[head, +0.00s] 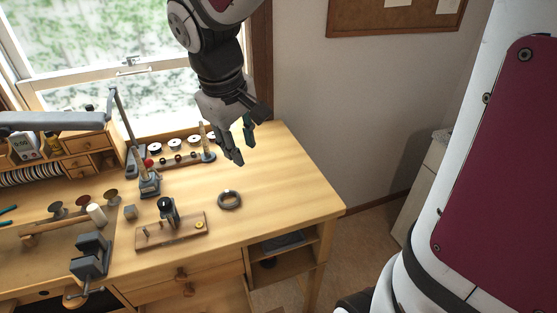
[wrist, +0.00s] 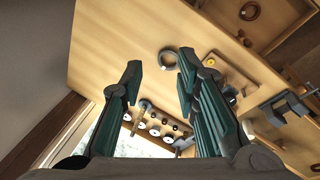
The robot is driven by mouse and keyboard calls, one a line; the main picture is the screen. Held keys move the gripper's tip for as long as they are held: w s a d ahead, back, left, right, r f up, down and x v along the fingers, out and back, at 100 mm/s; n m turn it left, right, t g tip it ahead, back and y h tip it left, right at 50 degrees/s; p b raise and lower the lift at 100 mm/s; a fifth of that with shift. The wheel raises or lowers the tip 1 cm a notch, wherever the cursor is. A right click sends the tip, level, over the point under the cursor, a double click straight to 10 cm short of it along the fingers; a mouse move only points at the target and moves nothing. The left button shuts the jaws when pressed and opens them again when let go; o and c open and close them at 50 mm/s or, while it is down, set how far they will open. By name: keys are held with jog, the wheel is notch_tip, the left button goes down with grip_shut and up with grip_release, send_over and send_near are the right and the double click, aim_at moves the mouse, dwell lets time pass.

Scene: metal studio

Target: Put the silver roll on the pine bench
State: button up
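The silver roll (head: 230,206) is a dark grey ring lying flat on the pine bench (head: 290,190), right of a small wooden fixture. In the wrist view the roll (wrist: 161,63) shows beyond the fingertips, nearer the right finger, on bare bench top (wrist: 115,40). My gripper (head: 243,150) is open and empty. It hangs above the bench, behind the roll in the head view, pointing down. Both fingers (wrist: 160,63) stand well apart in the wrist view, with nothing between them. The gripper and the roll are not touching.
The wooden fixture (head: 155,235) with a black post stands left of the roll. A vise (head: 90,256) is at the front left. A rack of spools (head: 178,157) lines the back by the window. The bench's right part is clear up to its edge.

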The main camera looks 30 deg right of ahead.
jog(key=s+r+m+t+y, duration=0.1)
jog(key=s+r+m, duration=0.1)
jog(key=s, duration=0.5)
jog(key=s+r+m+t+y, duration=0.1)
jog(key=s+r+t, duration=0.1)
jog(key=s, duration=0.6)
jog(key=shift+s+r+m+t, duration=0.3)
jog(key=shift+r+m, duration=0.1)
jog(key=shift+r, duration=0.35)
